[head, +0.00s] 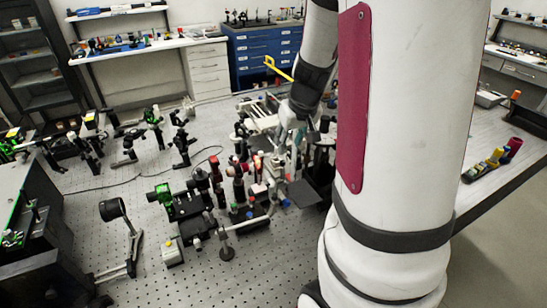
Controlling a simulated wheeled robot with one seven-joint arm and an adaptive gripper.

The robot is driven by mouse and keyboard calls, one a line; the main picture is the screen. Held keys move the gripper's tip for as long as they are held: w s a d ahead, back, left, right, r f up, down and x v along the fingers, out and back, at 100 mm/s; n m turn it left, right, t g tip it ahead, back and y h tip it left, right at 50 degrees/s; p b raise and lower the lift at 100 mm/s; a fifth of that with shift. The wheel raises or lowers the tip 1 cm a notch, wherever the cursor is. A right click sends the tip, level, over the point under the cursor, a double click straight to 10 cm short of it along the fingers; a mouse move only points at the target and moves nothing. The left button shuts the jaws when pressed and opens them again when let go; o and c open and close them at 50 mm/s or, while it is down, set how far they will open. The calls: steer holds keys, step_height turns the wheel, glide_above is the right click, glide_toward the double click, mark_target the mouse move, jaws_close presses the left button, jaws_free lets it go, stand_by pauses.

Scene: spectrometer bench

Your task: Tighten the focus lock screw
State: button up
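My gripper (294,124) points down over the crowded middle of the optical bench (160,230), just beyond my large white arm link. It is small in the head view and its fingertips merge with the parts below, so I cannot tell whether it is open, shut or touching anything. Closely packed optics mounts (255,190) stand below and to the left of it, with black, red and silver parts. I cannot pick out the focus lock screw among them; it may be hidden by my arm or too small to see.
A black-and-green device (183,203) and a black lamp-like head on a stand (112,210) occupy the bench's left front. Several black mounts (150,120) stand farther back. A blue drawer cabinet (262,50) is behind. Bare perforated bench shows at front centre.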

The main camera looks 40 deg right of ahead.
mark_target(283, 161)
steer(key=b+x, duration=0.2)
steer(key=x, duration=0.8)
steer(key=shift+f, duration=0.2)
jaws_close()
